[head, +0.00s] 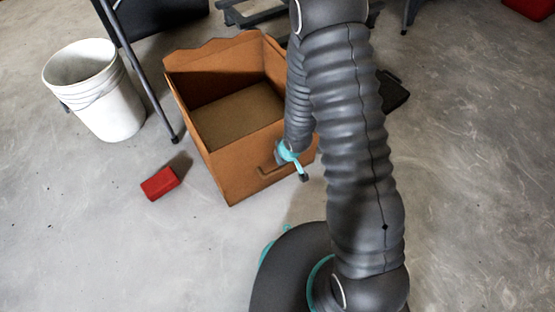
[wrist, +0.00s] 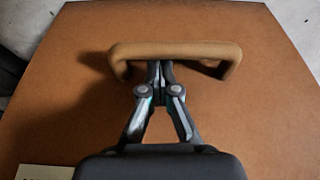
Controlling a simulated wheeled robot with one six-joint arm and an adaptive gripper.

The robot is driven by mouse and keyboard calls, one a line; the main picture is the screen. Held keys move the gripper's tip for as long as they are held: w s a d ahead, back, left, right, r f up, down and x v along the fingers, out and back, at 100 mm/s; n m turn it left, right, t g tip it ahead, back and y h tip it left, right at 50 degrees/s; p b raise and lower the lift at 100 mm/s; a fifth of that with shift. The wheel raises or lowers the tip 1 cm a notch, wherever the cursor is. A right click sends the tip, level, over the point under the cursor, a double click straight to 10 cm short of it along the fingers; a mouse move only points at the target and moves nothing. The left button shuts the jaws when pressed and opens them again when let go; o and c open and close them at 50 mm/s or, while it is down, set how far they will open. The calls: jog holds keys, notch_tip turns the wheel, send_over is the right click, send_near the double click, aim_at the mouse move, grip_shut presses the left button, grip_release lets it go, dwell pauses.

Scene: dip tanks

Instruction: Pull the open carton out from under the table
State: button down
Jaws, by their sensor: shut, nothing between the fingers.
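The open brown carton (head: 222,172) stands upright on the floor, its open top facing up and its inside empty as far as I see. A handle (head: 267,170) is on its near wall. In the wrist view the handle (wrist: 185,48) is a tan bar standing out from the brown carton wall (wrist: 60,85). My gripper (head: 303,177) is at the near right side of the carton, partly covered by my arm. In the wrist view my gripper (wrist: 160,72) is shut and empty, its tips at the handle's middle; I cannot tell if they touch it.
A white bucket (head: 105,100) stands left of the carton, beyond a grey slanted leg (head: 150,95). A red block (head: 160,184) lies on the floor at the carton's near left. A dark flat item (head: 393,92) lies to the right. The near left floor is clear.

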jog(key=shift+s+f, duration=0.1)
jog(key=shift+s, duration=0.05)
jog(key=shift+r+p, duration=0.35)
jog(key=shift+r, duration=0.05)
jog(key=p+v, duration=0.6)
jog(key=v, duration=0.3)
jog(key=shift+p, duration=0.3)
jog(key=shift+d+r, duration=0.1)
jog(key=shift+r, duration=0.05)
